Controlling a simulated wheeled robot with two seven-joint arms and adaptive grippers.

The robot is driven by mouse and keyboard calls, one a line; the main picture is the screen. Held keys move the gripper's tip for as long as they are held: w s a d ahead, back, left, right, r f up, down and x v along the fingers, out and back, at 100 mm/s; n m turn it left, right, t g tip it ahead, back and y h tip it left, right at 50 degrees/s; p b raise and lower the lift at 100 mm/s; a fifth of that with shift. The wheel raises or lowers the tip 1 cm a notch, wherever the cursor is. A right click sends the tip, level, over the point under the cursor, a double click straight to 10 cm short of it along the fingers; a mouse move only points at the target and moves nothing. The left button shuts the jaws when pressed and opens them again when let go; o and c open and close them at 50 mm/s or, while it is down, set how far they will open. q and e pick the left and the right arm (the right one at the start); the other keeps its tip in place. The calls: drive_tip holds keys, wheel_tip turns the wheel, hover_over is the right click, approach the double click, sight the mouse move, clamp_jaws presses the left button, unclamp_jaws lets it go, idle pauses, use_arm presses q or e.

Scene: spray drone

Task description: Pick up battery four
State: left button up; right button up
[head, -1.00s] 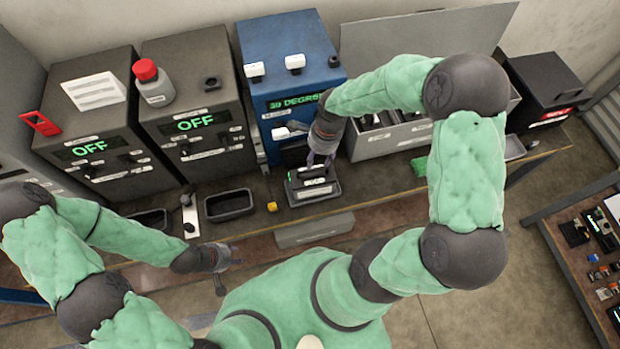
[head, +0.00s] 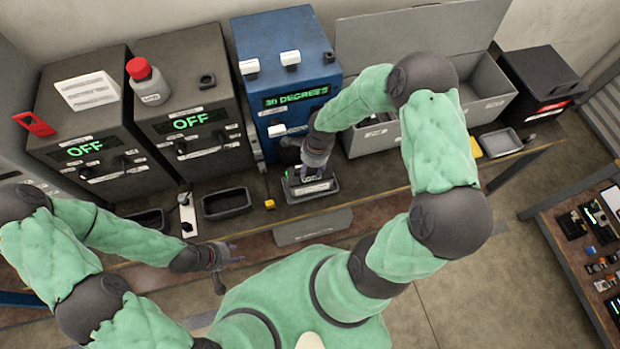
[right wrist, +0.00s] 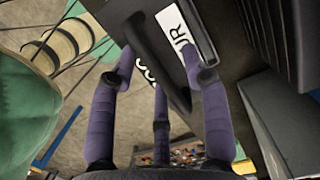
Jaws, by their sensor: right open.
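Battery four (head: 318,188) is a dark block in a shallow black tray (head: 335,194) on the bench, in front of the blue machine. In the right wrist view its white label (right wrist: 176,28), ending in "UR", and its black handle (right wrist: 150,62) show close up. My right gripper (head: 304,174) is over the battery. In the right wrist view its purple fingers (right wrist: 165,80) are open, spread on both sides of the handle; whether they touch it I cannot tell. My left gripper (head: 228,254) hangs empty by the bench's front edge; its finger opening is too small to judge.
The blue machine (head: 288,60) reads 30 degrees; two grey machines (head: 190,110) to its left read OFF. An empty black tray (head: 228,204) and a small yellow item (head: 269,204) lie left of the battery. An open grey case (head: 483,88) stands right.

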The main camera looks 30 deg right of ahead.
drive_tip(key=shift+f+b, duration=0.25)
drive_tip(key=shift+b, duration=0.25)
idle(0.6)
clamp_jaws()
drive_tip(key=shift+w+r, duration=0.1)
drive_tip(key=shift+w, duration=0.05)
